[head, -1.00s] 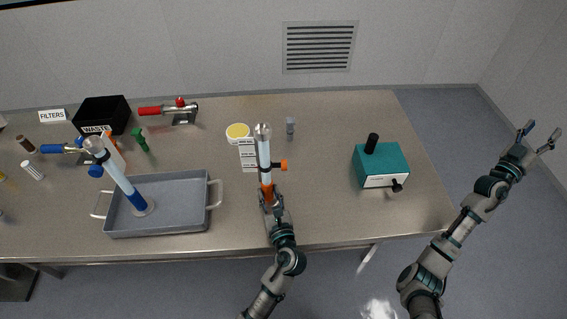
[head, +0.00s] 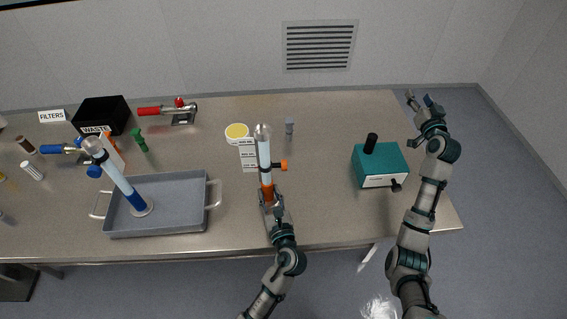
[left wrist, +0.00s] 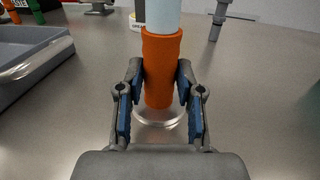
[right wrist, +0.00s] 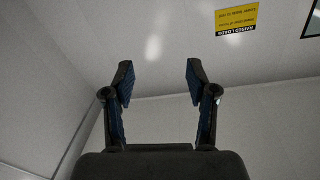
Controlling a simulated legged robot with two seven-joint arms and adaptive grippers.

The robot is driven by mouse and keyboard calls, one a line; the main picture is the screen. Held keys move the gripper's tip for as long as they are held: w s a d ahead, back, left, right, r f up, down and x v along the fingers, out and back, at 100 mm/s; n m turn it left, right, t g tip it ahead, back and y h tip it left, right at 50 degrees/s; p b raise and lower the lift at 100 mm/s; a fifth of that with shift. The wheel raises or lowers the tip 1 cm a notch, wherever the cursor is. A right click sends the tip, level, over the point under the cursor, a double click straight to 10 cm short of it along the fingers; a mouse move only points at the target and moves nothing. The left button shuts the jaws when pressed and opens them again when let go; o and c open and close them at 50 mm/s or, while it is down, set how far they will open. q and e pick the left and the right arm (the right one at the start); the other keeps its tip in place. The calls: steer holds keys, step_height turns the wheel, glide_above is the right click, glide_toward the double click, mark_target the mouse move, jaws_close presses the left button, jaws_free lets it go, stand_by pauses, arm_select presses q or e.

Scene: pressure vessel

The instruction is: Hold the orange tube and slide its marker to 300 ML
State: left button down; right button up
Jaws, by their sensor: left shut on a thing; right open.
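The orange tube (head: 265,178) stands upright near the front middle of the table, with a pale upper part and an orange lower part. Its orange marker (head: 279,165) sticks out to the right partway up. A white label card with volume lines (head: 247,153) stands just left of the tube. My left gripper (head: 272,203) is shut on the tube's orange lower part; the left wrist view shows its fingers (left wrist: 160,88) on both sides, above the clear base (left wrist: 160,117). My right gripper (head: 421,102) is open and empty above the table's far right corner; its spread fingers (right wrist: 160,85) face bare wall.
A teal box (head: 380,166) with a black knob stands right of the tube. A grey tray (head: 175,190) holding a blue tube (head: 128,190) lies to the left. A small grey piece (head: 290,126) stands behind the tube. Table between tube and teal box is clear.

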steer(key=a+f+n+g+y, duration=0.35)
steer(key=a+n+y, duration=0.35)
steer(key=a, duration=0.7)
steer(key=n+g+y, duration=1.3)
steer(key=n+g, duration=0.1)
glide_toward(283, 164)
steer(key=a, duration=0.6)
steer(key=w+a+f, duration=0.1)
steer(key=a, duration=0.3)
steer(key=shift+w+f, duration=0.1)
steer(key=shift+c, duration=0.2)
jaws_close()
